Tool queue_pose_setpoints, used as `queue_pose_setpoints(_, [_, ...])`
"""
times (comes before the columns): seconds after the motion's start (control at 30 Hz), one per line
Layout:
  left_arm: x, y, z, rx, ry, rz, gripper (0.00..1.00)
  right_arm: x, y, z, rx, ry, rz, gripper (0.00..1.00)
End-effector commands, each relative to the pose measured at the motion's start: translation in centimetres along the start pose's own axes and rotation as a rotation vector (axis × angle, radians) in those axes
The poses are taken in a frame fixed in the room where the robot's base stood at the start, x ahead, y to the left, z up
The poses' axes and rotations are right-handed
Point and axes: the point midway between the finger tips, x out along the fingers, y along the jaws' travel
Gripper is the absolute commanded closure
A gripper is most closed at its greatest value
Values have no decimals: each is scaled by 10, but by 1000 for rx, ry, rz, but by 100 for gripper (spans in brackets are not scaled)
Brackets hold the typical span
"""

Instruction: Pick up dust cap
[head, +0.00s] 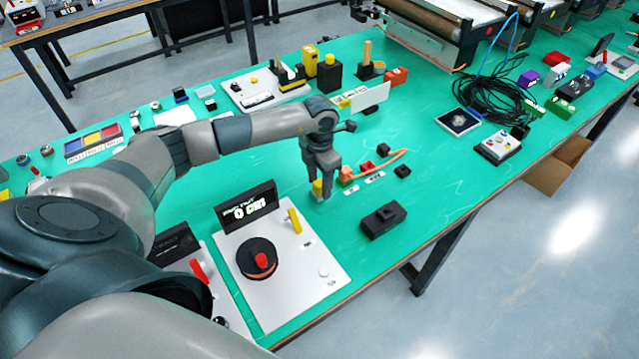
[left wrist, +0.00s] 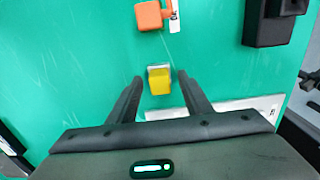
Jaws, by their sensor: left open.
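A small yellow cap with a grey part (left wrist: 159,80), which I take for the dust cap, lies on the green table. In the head view its yellow side (head: 318,187) shows at my left gripper's fingertips. My left gripper (head: 320,190) points down over it, with its fingers open. In the left wrist view the cap is between the two fingertips (left wrist: 160,77), with a gap on each side. I cannot tell how far above the table the tips are. My right gripper is not in view.
An orange connector (left wrist: 149,15) with an orange cord (head: 381,163) lies close beyond the cap. A black block (head: 383,220) is to the right. A white panel with a black-and-red knob (head: 318,291) is nearer me. Small black blocks and white labels lie around the cord.

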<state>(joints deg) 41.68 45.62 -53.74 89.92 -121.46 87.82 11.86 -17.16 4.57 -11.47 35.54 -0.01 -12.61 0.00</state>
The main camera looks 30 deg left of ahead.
Motion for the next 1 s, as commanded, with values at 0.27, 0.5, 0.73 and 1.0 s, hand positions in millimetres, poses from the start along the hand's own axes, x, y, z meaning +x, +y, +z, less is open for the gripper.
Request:
queue_pose_setpoints(0.27, [4,0,0,0,0,1,55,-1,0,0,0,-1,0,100])
queue_pose_setpoints(0.5, [4,0,0,0,0,1,55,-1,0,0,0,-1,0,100])
queue_pose_setpoints(0.73, [4,0,0,0,0,1,99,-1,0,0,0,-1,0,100])
queue_pose_setpoints(1.0, [3,0,0,0,-1,1,99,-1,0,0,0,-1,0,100])
